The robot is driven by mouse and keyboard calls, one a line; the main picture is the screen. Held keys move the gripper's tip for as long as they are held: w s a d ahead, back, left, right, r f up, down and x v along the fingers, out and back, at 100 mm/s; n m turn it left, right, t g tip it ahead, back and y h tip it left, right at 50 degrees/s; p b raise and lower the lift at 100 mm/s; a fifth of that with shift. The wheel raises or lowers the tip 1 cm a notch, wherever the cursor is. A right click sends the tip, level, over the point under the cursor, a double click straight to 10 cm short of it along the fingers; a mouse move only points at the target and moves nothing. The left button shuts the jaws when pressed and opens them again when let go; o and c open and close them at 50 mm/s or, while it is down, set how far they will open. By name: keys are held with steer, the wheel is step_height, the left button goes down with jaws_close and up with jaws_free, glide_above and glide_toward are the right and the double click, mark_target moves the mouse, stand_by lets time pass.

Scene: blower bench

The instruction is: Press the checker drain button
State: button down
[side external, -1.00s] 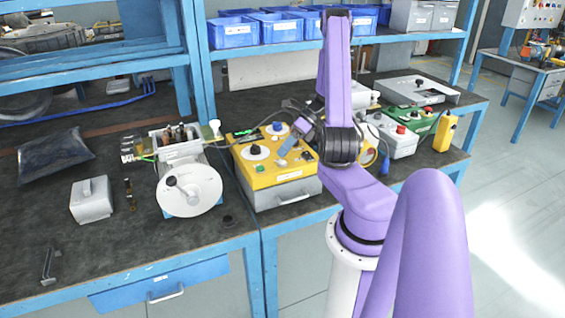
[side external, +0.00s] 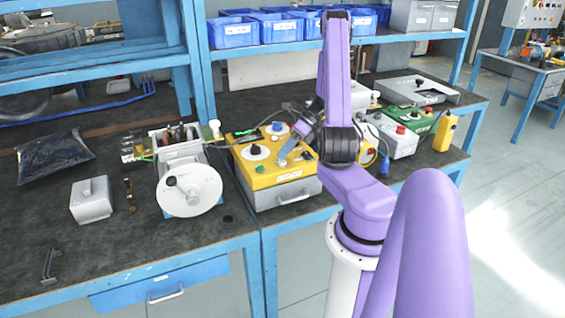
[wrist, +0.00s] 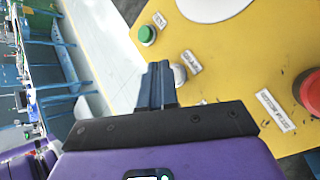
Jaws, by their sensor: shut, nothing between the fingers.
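The checker is a yellow-topped box (side external: 262,178) on the bench, to the left of my arm in the side view. Its yellow panel (wrist: 230,75) fills the right of the wrist view. A green button (wrist: 147,35) and a red button (wrist: 307,90) show on it. A pale grey button (wrist: 179,74) lies right at my fingertips, partly hidden by them. The small labels are too blurred to read surely. My gripper (wrist: 158,72) is shut and empty, its tips low over the panel's front (side external: 283,162). I cannot tell whether they touch the pale button.
A machine with a round white disc (side external: 200,185) stands left of the checker. A grey box with a red button (side external: 393,135) and a yellow pendant (side external: 445,133) stand to the right. Blue bins (side external: 275,30) sit on the shelf behind.

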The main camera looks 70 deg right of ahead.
steer(key=shift+f, duration=0.4)
stand_by(1.1)
steer(key=shift+r, duration=0.8)
steer(key=shift+r, duration=2.5)
